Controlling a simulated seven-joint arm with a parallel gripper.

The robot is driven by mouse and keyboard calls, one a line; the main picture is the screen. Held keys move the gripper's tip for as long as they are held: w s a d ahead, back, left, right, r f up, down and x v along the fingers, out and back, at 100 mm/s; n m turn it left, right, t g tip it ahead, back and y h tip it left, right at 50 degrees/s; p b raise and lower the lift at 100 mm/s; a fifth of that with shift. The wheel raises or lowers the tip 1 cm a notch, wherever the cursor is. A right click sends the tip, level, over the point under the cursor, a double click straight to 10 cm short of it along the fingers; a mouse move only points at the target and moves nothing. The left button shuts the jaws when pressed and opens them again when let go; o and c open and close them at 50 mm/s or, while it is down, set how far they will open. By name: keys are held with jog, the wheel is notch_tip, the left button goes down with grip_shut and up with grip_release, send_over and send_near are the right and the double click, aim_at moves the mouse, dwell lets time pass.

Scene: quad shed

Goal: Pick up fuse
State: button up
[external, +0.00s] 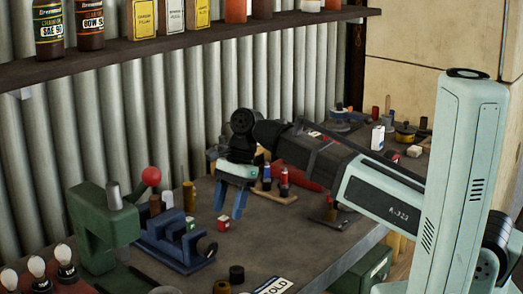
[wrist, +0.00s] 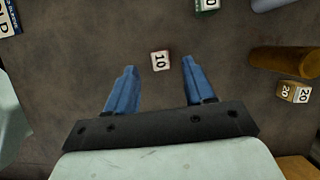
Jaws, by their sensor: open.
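A small block with a white top marked "10" (wrist: 161,61), apparently a fuse, lies on the dark bench top. In the external view it seems to be the small red and white block (external: 224,223). My gripper (external: 228,212) points down just above it, with blue fingers open and empty. In the wrist view the block sits between and slightly beyond the two fingertips (wrist: 159,65), apart from both. Similar small blocks are a yellow one marked "20" (wrist: 295,92) at the right and a green one (wrist: 207,5) at the top edge.
A brown-yellow cylinder (wrist: 287,62) lies at the right of the wrist view. A blue vise (external: 178,243) and a green press (external: 105,225) stand left of my gripper. Screwdriver-like items on a block (external: 277,185) are behind it.

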aim_at(225, 217)
jog(key=shift+x, duration=1.6)
jog(key=shift+a, duration=0.1)
grip_shut()
